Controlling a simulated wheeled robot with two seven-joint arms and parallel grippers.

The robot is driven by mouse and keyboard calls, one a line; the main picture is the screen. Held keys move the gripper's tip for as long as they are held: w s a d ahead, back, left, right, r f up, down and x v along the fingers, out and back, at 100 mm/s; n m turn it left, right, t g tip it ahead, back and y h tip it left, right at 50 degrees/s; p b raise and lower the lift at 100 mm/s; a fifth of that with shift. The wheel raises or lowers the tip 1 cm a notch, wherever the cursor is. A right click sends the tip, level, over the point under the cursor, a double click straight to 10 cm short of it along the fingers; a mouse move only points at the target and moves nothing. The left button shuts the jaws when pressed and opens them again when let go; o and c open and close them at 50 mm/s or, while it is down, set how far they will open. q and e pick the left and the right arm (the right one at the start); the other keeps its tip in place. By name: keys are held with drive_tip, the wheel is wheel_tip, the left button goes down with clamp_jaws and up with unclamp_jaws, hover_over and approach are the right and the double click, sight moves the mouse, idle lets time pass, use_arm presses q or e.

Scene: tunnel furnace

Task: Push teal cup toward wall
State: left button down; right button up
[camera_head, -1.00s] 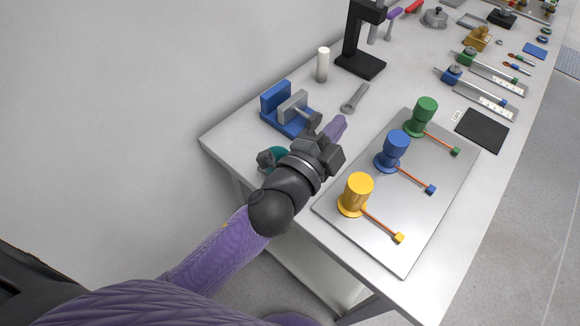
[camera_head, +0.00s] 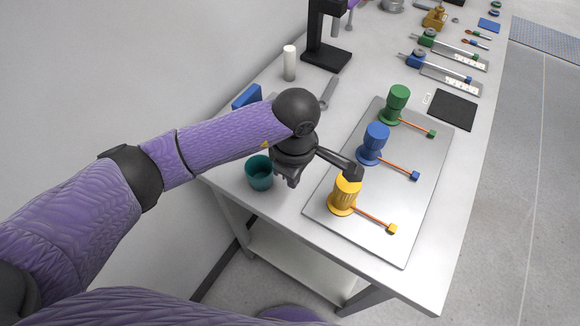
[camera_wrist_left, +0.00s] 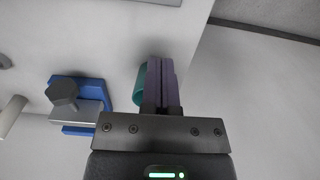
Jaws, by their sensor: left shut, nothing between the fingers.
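The teal cup (camera_head: 259,173) stands upright near the left edge of the table, close to the wall. It is an open, round cup. My left gripper (camera_head: 288,177) is just to the right of the cup, pointing down, and its fingertips are hard to make out in the head view. In the left wrist view its two purple fingers (camera_wrist_left: 160,68) are pressed together and empty. The teal cup (camera_wrist_left: 139,84) shows there partly hidden behind them; I cannot tell whether they touch it. My right gripper is not in view.
A metal plate (camera_head: 372,245) with yellow (camera_head: 343,198), blue (camera_head: 375,142) and green (camera_head: 397,103) pieces lies to the right. A blue vise (camera_wrist_left: 97,92) is partly hidden behind my arm in the head view. The white wall (camera_head: 80,70) runs along the left.

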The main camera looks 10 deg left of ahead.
sight(233, 166)
use_arm(q)
wheel_tip(233, 166, down, 6)
drive_tip(key=shift+a+r+b, duration=0.1)
drive_tip(key=shift+b, duration=0.45)
drive_tip(key=shift+w+a+r, duration=0.15)
drive_tip(key=shift+w+a, duration=0.1)
drive_tip(key=shift+a, duration=0.4)
drive_tip(key=shift+w+a+r, duration=0.1)
drive_tip(key=shift+w+a, duration=0.1)
drive_tip(key=shift+a, duration=0.4)
drive_tip(key=shift+w+a, duration=0.2)
drive_tip(key=shift+a, duration=0.3)
drive_tip(key=w+a+b, duration=0.1)
drive_tip(key=a, duration=0.2)
drive_tip(key=w+a+b, duration=0.1)
drive_tip(key=a+b, duration=0.1)
drive_tip(key=a, duration=0.2)
drive_tip(key=w+a+b, duration=0.2)
drive_tip(key=a, duration=0.2)
drive_tip(key=shift+w+a+f, duration=0.1)
drive_tip(key=shift+a+f, duration=0.05)
drive_tip(key=shift+a, duration=0.2)
drive_tip(key=shift+r, duration=0.2)
